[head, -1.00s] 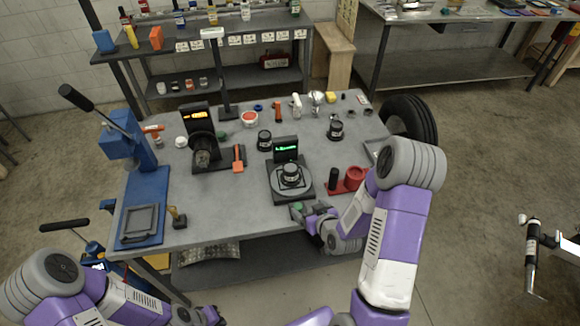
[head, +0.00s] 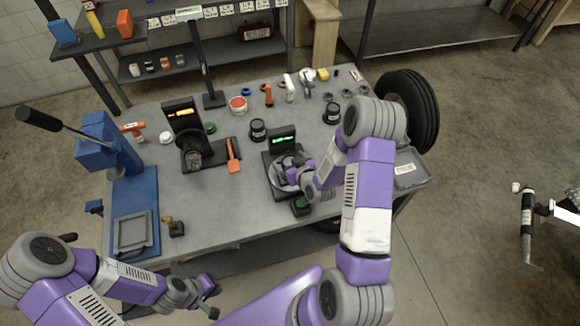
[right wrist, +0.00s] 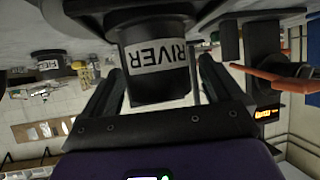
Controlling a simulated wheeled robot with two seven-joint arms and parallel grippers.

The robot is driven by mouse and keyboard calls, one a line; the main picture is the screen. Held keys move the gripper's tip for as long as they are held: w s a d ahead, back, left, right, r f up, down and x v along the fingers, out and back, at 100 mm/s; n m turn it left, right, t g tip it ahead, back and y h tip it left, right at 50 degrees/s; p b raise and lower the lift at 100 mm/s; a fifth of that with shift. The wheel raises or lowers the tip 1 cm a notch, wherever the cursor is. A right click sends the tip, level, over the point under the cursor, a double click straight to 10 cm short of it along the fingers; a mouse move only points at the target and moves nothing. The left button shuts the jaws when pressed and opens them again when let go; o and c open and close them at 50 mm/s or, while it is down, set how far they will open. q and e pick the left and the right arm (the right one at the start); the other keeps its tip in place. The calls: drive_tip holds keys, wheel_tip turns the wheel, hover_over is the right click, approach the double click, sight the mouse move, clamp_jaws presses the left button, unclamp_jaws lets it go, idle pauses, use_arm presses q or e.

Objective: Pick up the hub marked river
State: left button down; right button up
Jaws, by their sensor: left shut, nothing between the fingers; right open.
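The hub marked RIVER (right wrist: 157,62) is a black cylinder with a pale label, upside down in the right wrist view. It sits at the round pan (head: 279,182) of the device with a green display (head: 282,140). My right gripper (right wrist: 162,72) is open, with one finger on each side of this hub; no grip on it shows. In the head view the right gripper (head: 291,163) is over the pan and mostly hides the hub. My left gripper (head: 211,293) is shut and empty, low in front of the table.
Two other black hubs (head: 258,130) (head: 332,113) stand behind the device on the grey table (head: 225,212). A black stand with an orange display (head: 184,117) and an orange tool (head: 233,157) are to the left. A blue press (head: 130,190) stands at the left edge. A tyre (head: 412,105) is at the right.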

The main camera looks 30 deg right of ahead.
drive_tip(key=shift+x, duration=0.8)
drive_tip(key=shift+c, duration=0.2)
drive_tip(key=c, duration=1.4)
drive_tip(key=shift+r, duration=0.1)
clamp_jaws()
drive_tip(key=shift+r, duration=0.1)
